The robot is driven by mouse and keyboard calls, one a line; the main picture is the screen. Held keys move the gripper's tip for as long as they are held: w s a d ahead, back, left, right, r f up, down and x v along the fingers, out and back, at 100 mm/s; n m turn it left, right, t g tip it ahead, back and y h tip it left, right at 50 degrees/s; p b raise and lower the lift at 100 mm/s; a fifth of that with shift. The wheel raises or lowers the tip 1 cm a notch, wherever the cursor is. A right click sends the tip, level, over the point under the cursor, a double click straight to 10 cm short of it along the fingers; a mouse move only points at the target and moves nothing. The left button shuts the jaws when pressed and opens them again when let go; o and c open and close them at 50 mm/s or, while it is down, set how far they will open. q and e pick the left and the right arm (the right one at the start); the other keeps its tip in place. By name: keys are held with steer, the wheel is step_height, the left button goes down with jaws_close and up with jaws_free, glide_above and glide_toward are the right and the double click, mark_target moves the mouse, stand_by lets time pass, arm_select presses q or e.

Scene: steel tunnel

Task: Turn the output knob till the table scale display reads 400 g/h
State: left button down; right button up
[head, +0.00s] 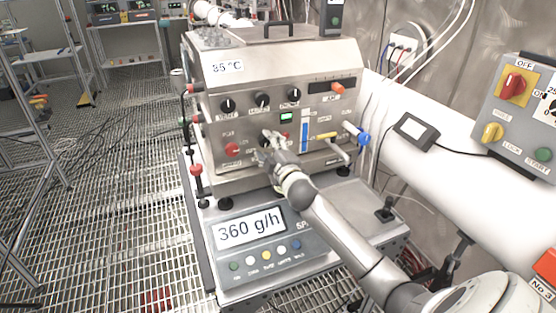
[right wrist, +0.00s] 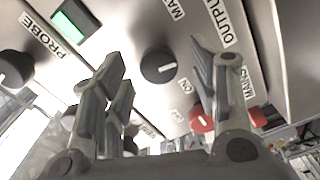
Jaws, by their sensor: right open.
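The table scale (head: 262,250) stands low in front of the steel machine; its display (head: 248,229) reads 360 g/h. My right gripper (head: 267,150) is at the machine's front panel, right of a red knob. In the right wrist view the gripper (right wrist: 160,60) is open. A round black knob with a white mark, the output knob (right wrist: 158,66), near the OUTPUT label (right wrist: 225,20), shows between its fingers, with gaps on both sides. Whether the fingers reach around it in depth I cannot tell. In the head view the gripper mostly hides this knob. My left gripper is out of view.
The red knob (head: 232,150) sits close beside the gripper. Several black knobs, including one (head: 262,100), line the panel above. A blue-ended valve (head: 362,137) and a yellow handle (head: 326,136) stick out to the right. A control box (head: 515,110) hangs at the far right.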

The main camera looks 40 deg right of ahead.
steer(key=v, duration=0.9)
stand_by(0.3)
